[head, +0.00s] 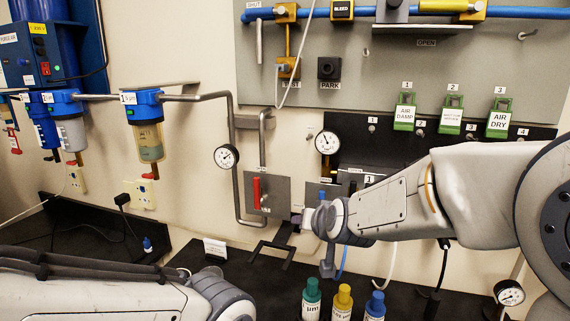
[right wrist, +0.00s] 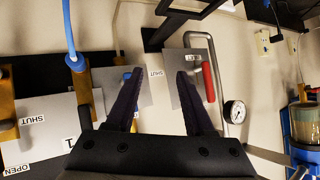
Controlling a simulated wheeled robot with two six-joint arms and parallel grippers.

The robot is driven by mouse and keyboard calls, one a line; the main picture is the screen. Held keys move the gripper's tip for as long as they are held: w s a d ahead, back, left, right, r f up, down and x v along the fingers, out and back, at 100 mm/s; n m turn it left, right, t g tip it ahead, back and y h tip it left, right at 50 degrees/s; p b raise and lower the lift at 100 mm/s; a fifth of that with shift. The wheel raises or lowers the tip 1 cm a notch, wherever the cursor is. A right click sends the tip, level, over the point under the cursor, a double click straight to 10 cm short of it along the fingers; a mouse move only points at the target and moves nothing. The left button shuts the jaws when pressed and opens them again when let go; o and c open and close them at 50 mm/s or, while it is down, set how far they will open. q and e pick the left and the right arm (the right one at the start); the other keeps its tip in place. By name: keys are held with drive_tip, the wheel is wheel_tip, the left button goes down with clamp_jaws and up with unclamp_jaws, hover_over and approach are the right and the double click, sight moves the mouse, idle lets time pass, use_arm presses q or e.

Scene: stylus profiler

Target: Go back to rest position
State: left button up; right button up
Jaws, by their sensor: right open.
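My right arm (head: 385,205) reaches in from the right to the lower wall panels in the head view. Its gripper is mostly hidden there by the wrist. In the right wrist view my right gripper (right wrist: 158,82) is open, with nothing between its two dark fingers.
Green, yellow and blue bottles (head: 343,302) stand on the dark bench below my right wrist. Pressure gauges (head: 227,156), grey piping (head: 234,190) and filter bowls (head: 150,140) line the wall. Green tags (head: 404,112) hang at upper right. Hoses hang near the right arm.

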drive_tip(key=s+d+f+g, duration=0.1)
drive_tip(key=s+d+f, duration=0.1)
drive_tip(key=s+f, duration=0.1)
drive_tip(key=s+d+f+g+h, duration=0.1)
drive_tip(key=s+d+f+g, duration=0.1)
drive_tip(key=s+d+f, duration=0.1)
drive_tip(key=s+d+f+g, duration=0.1)
drive_tip(key=s+d+f, duration=0.1)
drive_tip(key=f, duration=0.2)
drive_tip(key=shift+s+d+f+h, duration=0.1)
drive_tip(key=shift+s+d+h, duration=0.2)
drive_tip(key=shift+s, duration=0.1)
drive_tip(key=s+d+f+g+h, duration=0.1)
drive_tip(key=s+d+f+g, duration=0.15)
drive_tip(key=s, duration=0.35)
drive_tip(key=s+d+f+g, duration=0.2)
drive_tip(key=s+d+f, duration=0.15)
drive_tip(key=s, duration=0.25)
drive_tip(key=s+a+r+n+g+b, duration=0.2)
drive_tip(key=s+a+n, duration=0.6)
drive_tip(key=s+a, duration=0.5)
drive_tip(key=shift+a+r+g+y, duration=0.4)
drive_tip(key=shift+a+r, duration=0.1)
drive_tip(key=shift+r, duration=0.25)
